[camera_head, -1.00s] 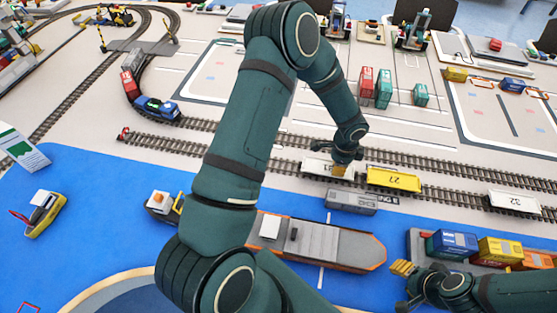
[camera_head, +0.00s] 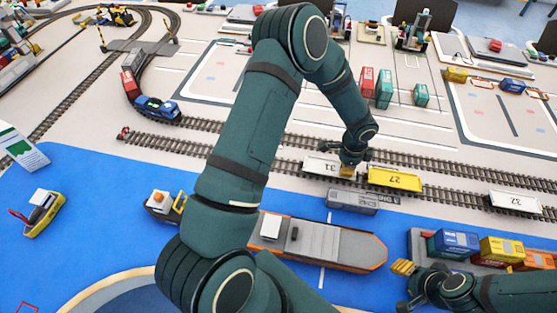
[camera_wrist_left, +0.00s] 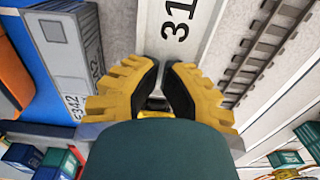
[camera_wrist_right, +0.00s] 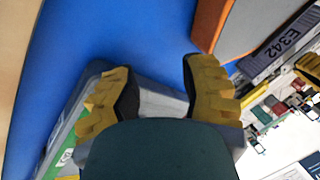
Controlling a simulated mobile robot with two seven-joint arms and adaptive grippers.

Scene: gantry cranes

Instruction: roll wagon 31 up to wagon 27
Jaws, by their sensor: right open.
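Wagon 31 (camera_head: 321,166) is a white flat wagon on the nearer of two straight tracks. Its number also shows in the left wrist view (camera_wrist_left: 178,22). Yellow wagon 27 (camera_head: 394,180) stands to its right on the same track, with a gap between them. My left gripper (camera_head: 347,171) is low at the right end of wagon 31, on the side of wagon 27. In the left wrist view its yellow fingers (camera_wrist_left: 162,66) are nearly together, with nothing visible between them. Contact with the wagon cannot be told. My right gripper (camera_wrist_right: 156,68) is open and empty over the blue area.
White wagon 32 (camera_head: 513,201) stands farther right on the track. A grey container (camera_head: 362,201) lies just in front of the track. A grey-decked ship (camera_head: 330,244) and a tray of containers (camera_head: 418,242) are nearer. Red and green containers (camera_head: 384,88) stand behind the tracks.

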